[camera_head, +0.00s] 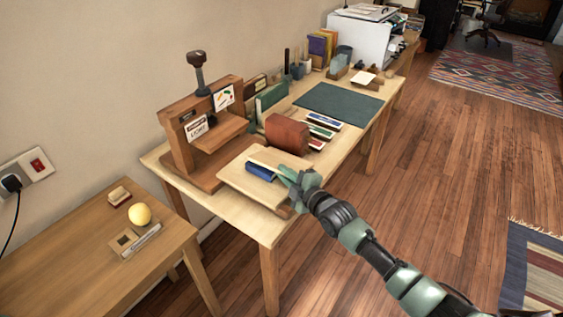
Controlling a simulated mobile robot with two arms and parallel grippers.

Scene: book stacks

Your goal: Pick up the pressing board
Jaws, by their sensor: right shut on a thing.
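A pale wooden pressing board (280,158) lies over a blue book (261,173). My right gripper (289,178) is shut on the near right edge of this upper board. The fingers hide part of that edge. The book rests on a larger pale board (244,183) near the front left corner of the workbench. I cannot tell whether the upper board is clear of the book. My left gripper is not in view.
A wooden press (205,135) stands just behind and left of the boards. A brown-red block (287,133) and several small books (322,131) lie behind them. A green mat (338,103) lies farther back. A lower side table (75,255) stands at left.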

